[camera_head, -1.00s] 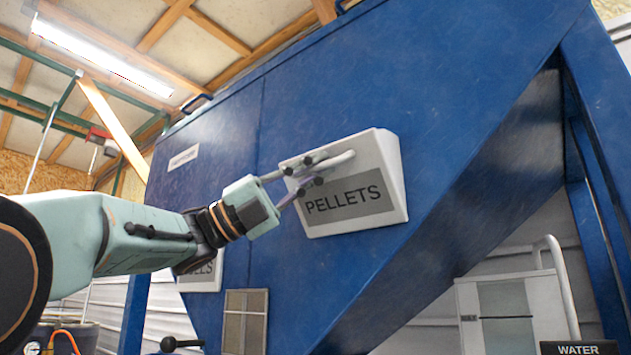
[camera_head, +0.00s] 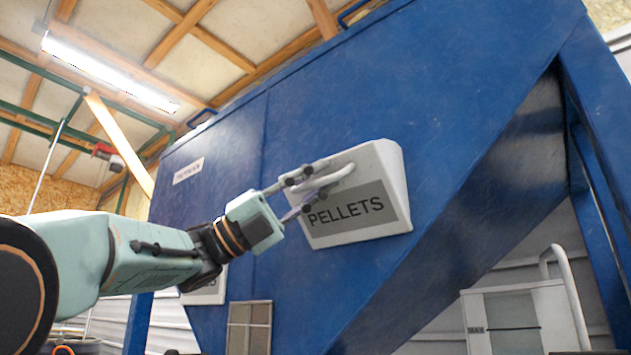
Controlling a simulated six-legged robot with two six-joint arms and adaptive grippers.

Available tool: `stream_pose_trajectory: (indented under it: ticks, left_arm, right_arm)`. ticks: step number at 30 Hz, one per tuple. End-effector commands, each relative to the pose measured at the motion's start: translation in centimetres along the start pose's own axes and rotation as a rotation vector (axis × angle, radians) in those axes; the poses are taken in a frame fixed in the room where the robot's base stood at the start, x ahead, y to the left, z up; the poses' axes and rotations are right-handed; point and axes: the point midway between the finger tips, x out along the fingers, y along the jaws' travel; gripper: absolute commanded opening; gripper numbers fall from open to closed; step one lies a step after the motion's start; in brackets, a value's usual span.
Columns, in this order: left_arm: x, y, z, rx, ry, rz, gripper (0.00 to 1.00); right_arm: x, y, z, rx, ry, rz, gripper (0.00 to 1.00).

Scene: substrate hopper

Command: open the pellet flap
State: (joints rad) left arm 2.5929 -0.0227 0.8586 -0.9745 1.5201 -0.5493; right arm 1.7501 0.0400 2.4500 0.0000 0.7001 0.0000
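My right gripper is not in view.
A second light flap (camera_head: 207,290) is partly hidden behind my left arm. A blue support leg (camera_head: 598,170) is on the right.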

Motion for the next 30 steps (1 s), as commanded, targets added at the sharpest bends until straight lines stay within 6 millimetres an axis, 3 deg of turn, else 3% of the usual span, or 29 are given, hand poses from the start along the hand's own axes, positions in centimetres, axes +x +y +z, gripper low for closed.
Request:
stream_pose_trajectory:
  ticks: [10,24,30]
  left_arm:
    - [-1.0,0.1,0.1,-0.002,-0.003,0.001,0.21]
    - [-9.9,-0.1,0.1,0.000,-0.004,-0.001,0.21]
    - [-11.8,-0.1,0.0,0.000,-0.001,-0.001,0.21]
  right_arm:
    - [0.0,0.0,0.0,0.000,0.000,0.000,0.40]
    - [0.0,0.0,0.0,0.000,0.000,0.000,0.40]
    - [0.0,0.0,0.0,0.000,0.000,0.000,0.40]
